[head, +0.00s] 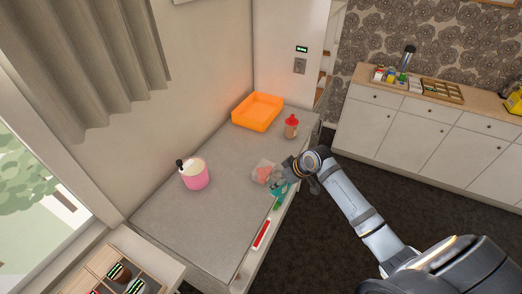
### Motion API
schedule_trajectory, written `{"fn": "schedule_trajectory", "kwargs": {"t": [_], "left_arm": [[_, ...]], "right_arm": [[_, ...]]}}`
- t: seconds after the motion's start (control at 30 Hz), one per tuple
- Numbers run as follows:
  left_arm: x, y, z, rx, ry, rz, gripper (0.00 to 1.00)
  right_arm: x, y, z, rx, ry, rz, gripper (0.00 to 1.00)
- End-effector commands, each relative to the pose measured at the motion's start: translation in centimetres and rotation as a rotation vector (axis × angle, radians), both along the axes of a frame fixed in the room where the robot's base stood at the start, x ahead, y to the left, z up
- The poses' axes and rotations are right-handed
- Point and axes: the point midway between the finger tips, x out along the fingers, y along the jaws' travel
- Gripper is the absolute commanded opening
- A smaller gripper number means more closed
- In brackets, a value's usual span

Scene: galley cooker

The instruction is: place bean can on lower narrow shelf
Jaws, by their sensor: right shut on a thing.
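My right gripper (284,180) reaches in from the right to the counter's front edge. It is shut on a small teal thing, which I take to be the bean can (278,189); the fingers hide part of it. A narrow shelf (248,262) runs along the counter's front side, below the top. A red and white item (262,234) lies on it, and a small green item shows just below the gripper. I cannot tell whether the can touches the shelf. My left gripper is out of view.
On the grey counter (190,225) stand a pink pot (195,176), an orange tray (258,112), a red-capped bottle (291,127) and a pale pinkish item (265,172) close to the gripper. White cabinets (415,130) stand at the right. Dark floor lies between.

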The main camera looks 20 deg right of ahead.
Motion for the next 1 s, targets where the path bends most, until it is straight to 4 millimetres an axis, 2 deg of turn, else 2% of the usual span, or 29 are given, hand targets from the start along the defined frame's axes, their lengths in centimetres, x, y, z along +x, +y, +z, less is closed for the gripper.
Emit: {"fn": "schedule_trajectory", "kwargs": {"t": [0.17,0.27,0.33,0.5,0.6,0.7,0.77,1.0], "left_arm": [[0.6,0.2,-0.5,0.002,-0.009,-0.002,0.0],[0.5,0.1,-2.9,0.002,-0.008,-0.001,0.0],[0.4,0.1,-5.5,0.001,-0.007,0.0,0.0],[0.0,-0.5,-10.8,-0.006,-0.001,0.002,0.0],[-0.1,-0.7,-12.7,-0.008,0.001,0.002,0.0],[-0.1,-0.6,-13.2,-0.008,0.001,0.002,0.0],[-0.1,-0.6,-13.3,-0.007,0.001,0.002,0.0],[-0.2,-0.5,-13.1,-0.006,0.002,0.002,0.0]], "right_arm": [[0.0,0.2,0.1,0.0,-0.003,0.008,0.18],[-0.2,1.2,0.7,-0.003,-0.008,0.049,0.18],[-1.0,2.6,1.6,-0.005,-0.01,0.107,0.18],[-5.8,6.8,3.5,-0.01,-0.006,0.297,0.18],[-9.0,8.6,3.8,-0.011,-0.001,0.392,0.18],[-10.9,9.5,4.3,-0.009,0.001,0.445,0.18],[-11.4,9.7,4.5,-0.006,0.002,0.457,0.18],[-11.7,10.0,4.8,0.0,0.001,0.467,0.18]]}}
